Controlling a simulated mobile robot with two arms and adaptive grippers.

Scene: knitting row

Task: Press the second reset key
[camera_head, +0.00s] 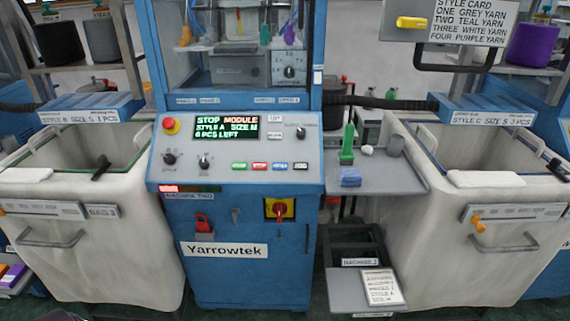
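The blue knitting machine's sloped control panel (225,179) faces me in the middle of the view. A row of small keys runs along its lower part: a green key (239,166), a red key (259,166), a blue key (280,166) and a dark key (301,166). Their labels are too small to read, so I cannot tell which is the second reset key. The display (226,127) reads STOP MODULE, STYLE A SIZE M, 6 PCS LEFT. Neither of my grippers can be made out in the view.
A red emergency button (170,125) and knobs (204,161) share the panel. Large pale bins stand left (90,235) and right (455,235). A grey side shelf (400,180) holds a green tool (347,145). The space before the panel looks clear.

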